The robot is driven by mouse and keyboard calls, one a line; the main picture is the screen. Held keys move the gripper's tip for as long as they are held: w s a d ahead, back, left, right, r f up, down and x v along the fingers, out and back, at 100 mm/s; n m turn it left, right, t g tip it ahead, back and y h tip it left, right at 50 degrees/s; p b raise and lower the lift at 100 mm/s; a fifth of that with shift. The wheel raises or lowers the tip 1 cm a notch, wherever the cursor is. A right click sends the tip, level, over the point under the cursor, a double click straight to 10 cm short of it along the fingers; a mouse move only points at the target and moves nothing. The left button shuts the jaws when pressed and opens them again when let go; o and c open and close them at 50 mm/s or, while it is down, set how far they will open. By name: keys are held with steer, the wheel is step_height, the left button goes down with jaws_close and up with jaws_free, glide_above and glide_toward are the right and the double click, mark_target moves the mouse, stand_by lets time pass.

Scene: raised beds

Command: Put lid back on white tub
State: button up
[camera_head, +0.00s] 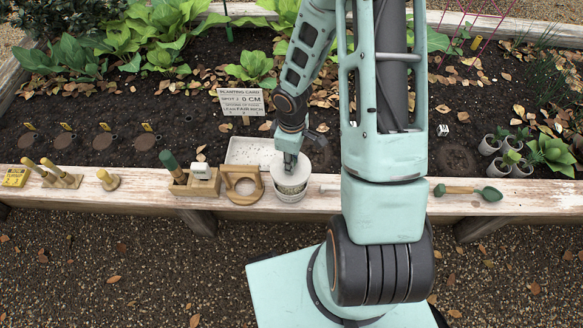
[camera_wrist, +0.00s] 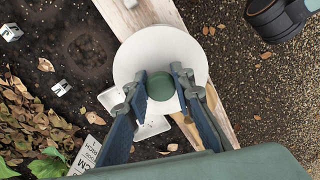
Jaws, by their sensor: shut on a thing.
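The lid is a round white disc (camera_head: 291,176) with a green knob (camera_wrist: 161,85). My gripper (camera_wrist: 160,82) has its two fingers on either side of the knob and is shut on it. In the head view my gripper (camera_head: 290,163) points down at the lid from above. The white tub (camera_head: 289,196) stands on the wooden bed edge, directly under the lid. The lid hides the tub's opening, and I cannot tell whether the lid touches the rim. In the wrist view the lid covers the tub.
A sign (camera_head: 241,101) stands behind.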

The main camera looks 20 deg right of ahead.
steer(key=shift+f+b, duration=2.85)
steer(key=shift+f, duration=0.5)
steer(key=shift+f, duration=0.15)
steer(key=o, duration=1.1)
steer(key=shift+o, duration=0.4)
steer(key=o, duration=0.4)
